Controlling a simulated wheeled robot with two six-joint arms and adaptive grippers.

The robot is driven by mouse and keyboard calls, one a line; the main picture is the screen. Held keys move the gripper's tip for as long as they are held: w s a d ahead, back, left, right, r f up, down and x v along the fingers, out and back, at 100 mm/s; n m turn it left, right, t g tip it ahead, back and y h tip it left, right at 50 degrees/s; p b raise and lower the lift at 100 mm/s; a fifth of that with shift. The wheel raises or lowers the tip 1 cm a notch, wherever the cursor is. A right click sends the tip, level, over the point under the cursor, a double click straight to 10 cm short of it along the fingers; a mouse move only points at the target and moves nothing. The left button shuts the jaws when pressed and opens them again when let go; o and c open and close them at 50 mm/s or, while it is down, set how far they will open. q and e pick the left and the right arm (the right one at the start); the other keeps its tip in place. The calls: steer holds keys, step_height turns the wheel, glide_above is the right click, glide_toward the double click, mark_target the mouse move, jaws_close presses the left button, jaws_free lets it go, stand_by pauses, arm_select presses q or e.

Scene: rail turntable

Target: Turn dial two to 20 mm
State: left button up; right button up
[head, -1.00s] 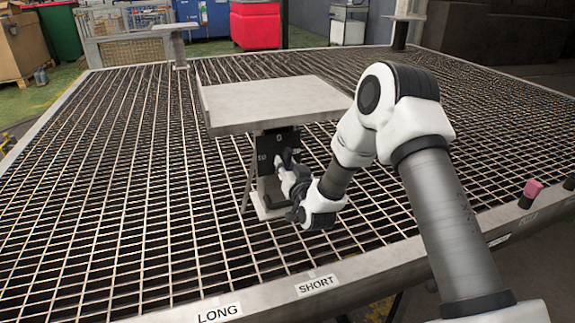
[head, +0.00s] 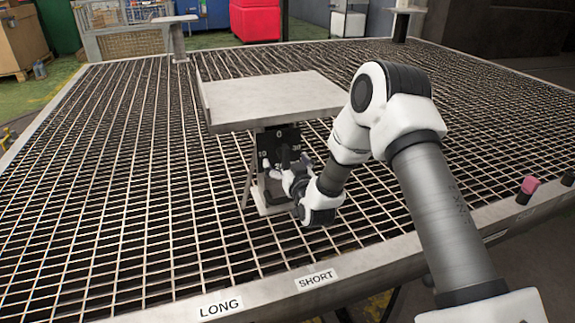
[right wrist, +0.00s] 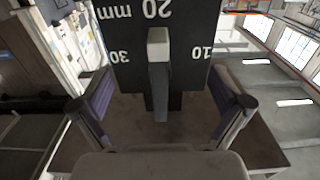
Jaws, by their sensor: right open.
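The dial's black plate (head: 279,141) stands under a grey plate on the mesh table in the head view, with 0 at its top, 10 at left and 30 at right. In the right wrist view the dial plate (right wrist: 200,20) appears upside down, with 20 mm at the top. Its bar-like knob (right wrist: 158,50) is in line with the 20 mm mark, its light end towards it. My right gripper (head: 285,172) is in front of the dial. In the right wrist view this gripper (right wrist: 160,100) is open, its fingers apart on both sides of the knob, not touching it.
The grey plate (head: 270,97) overhangs the dial. LONG (head: 220,307) and SHORT (head: 316,280) labels are on the table's front rim. A pink-topped knob (head: 529,185) is on the right rim. The mesh around the dial stand is clear.

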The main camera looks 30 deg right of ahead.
steer(key=shift+p+v, duration=0.4)
steer(key=shift+v, duration=1.05)
steer(key=p+v, duration=0.1)
steer(key=v, duration=0.5)
